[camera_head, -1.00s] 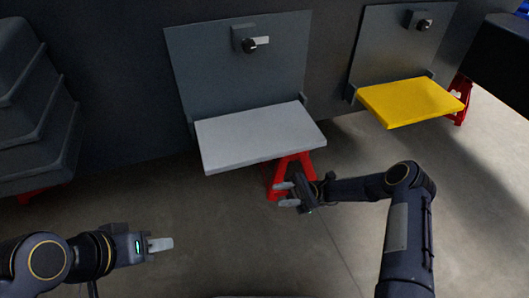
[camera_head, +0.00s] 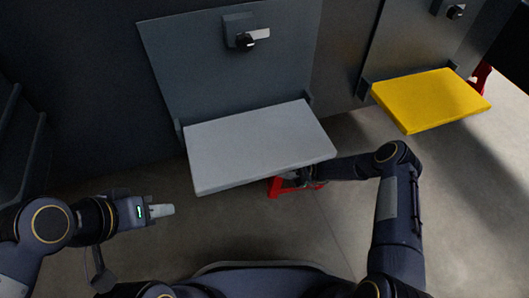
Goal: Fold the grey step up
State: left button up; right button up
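The grey step (camera_head: 258,145) is folded down and sticks out flat from its dark back plate (camera_head: 185,65). A latch with a light handle and black knob (camera_head: 247,37) sits on the plate above it. My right gripper (camera_head: 290,180) is under the step's front right part, largely hidden by the step, so I cannot see its finger opening or whether it touches the step. My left gripper (camera_head: 168,210) is at the lower left, apart from the step. Its light fingertips show, but their gap cannot be made out.
A yellow step (camera_head: 430,99) is also folded down at the right, with its own latch (camera_head: 452,10). A red stand (camera_head: 283,187) shows below the grey step, close to my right gripper. Dark stepped bodywork (camera_head: 18,135) is at the left. The floor in front is clear.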

aim_at(265, 164)
jog(key=x, duration=0.7)
jog(key=shift+s+a+r, duration=0.15)
jog(key=shift+r, duration=0.05)
grip_shut()
